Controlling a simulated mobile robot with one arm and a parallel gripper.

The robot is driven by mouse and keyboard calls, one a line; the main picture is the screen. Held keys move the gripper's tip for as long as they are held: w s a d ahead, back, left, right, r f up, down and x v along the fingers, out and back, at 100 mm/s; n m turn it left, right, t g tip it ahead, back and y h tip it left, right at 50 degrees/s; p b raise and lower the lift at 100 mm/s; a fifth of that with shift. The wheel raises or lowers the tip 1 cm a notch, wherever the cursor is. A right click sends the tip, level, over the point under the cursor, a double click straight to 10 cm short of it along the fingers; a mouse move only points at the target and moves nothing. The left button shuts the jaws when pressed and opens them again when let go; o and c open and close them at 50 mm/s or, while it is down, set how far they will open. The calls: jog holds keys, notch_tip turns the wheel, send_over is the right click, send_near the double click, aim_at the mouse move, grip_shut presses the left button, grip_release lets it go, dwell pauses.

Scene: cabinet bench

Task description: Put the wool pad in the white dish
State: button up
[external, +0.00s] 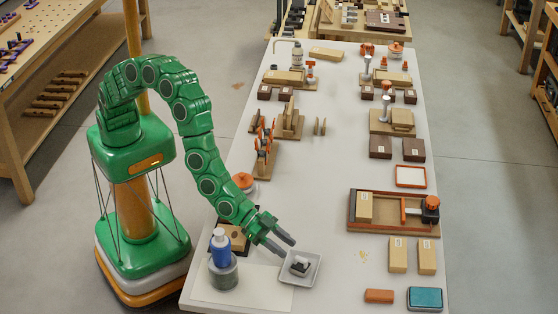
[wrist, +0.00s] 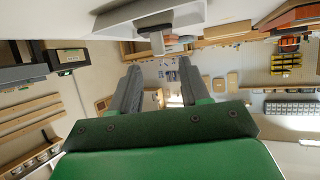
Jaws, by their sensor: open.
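The white dish (external: 314,276) is a shallow square dish near the front of the table. In it sits a small dark grey block with a pale knob on top (external: 300,265), which looks like the wool pad. My gripper (external: 288,246) is open, its grey fingers just above and left of the dish's far edge, apart from the block. In the wrist view the two fingers (wrist: 160,75) are spread with nothing between them. A grey piece with a pale stub (wrist: 157,42), probably the same block, shows beyond them near the top edge.
A blue bottle (external: 221,248) stands in a grey round holder (external: 223,274) left of the dish. A wooden tray with an orange clamp (external: 430,212), pale blocks (external: 398,255) and a teal box (external: 425,298) are on the right. Table between dish and blocks is mostly clear.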

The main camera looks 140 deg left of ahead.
jog(key=v, duration=0.6)
jog(key=shift+s, duration=0.15)
dwell(0.4)
jog(key=s+d+r+m+g+h, duration=0.4)
jog(key=s+d+r+h, duration=0.2)
jog(key=s+d+r, duration=0.75)
jog(key=s+r+g, duration=0.2)
jog(key=s+g, duration=0.1)
jog(key=s, duration=1.2)
jog(key=s+r+g, duration=0.2)
jog(key=s+g, duration=0.1)
jog(key=s, duration=1.2)
jog(key=s+r+g+y, duration=0.1)
jog(key=s+r+g, duration=0.1)
jog(key=s, duration=1.3)
jog(key=shift+d+r+m+g, duration=0.3)
jog(key=shift+d+g, duration=0.15)
jog(key=shift+g, duration=0.35)
jog(key=shift+s, duration=0.15)
